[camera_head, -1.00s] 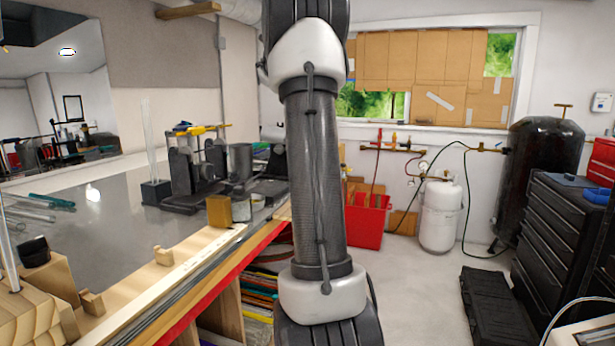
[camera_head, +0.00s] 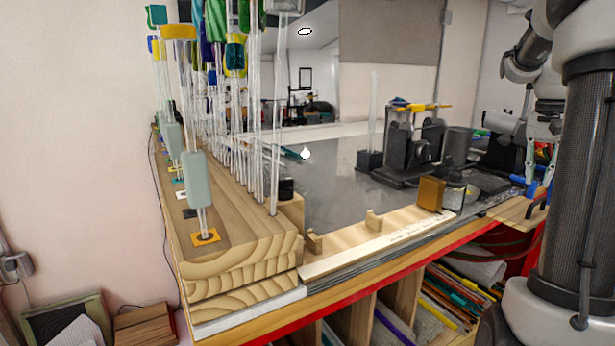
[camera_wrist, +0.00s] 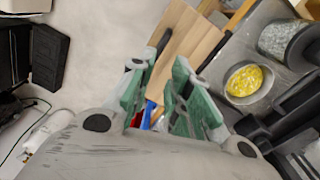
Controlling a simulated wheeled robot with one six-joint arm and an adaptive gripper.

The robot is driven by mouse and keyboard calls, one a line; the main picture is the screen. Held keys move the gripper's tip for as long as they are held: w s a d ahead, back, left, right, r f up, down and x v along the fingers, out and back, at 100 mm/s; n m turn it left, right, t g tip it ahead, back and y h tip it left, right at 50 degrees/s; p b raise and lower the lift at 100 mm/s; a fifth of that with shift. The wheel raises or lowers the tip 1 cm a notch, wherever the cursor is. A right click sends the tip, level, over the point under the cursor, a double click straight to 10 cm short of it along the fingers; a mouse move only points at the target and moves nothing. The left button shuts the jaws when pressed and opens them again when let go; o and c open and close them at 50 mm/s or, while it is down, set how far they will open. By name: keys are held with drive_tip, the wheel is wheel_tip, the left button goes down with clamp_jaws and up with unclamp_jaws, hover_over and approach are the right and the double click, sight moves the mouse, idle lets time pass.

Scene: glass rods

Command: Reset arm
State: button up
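My arm stands at the right edge of the head view, and part of my gripper (camera_head: 540,165) shows beside it, over the right end of the workbench (camera_head: 340,292). In the wrist view my gripper (camera_wrist: 163,75) points down with its two green-padded fingers apart. Nothing is held between them. A wooden board (camera_wrist: 190,45) lies below the fingertips. Several glass rods (camera_head: 275,130) stand upright in a stepped wooden rack (camera_head: 240,240) at the left, some with coloured tops. They are well away from my gripper.
Dark torch equipment (camera_head: 415,145) stands on the bench between the rack and my arm. A bowl of yellow bits (camera_wrist: 244,80) and a jar (camera_wrist: 285,40) sit close to the gripper's right. Floor is clear at left in the wrist view, beside a black case (camera_wrist: 48,55).

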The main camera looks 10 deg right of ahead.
drive_tip(key=s+a+f+n+t, duration=0.1)
drive_tip(key=s+a+n, duration=0.4)
drive_tip(key=a, duration=0.8)
drive_tip(key=s+a+f+n+t, duration=0.1)
drive_tip(key=s+a+n+t, duration=0.3)
drive_tip(key=s+a, duration=0.6)
drive_tip(key=a+n, duration=0.1)
drive_tip(key=a, duration=0.3)
drive_tip(key=shift+f+n, duration=0.25)
drive_tip(key=shift+n, duration=0.05)
drive_tip(key=shift+s+d, duration=0.1)
drive_tip(key=shift+s, duration=0.05)
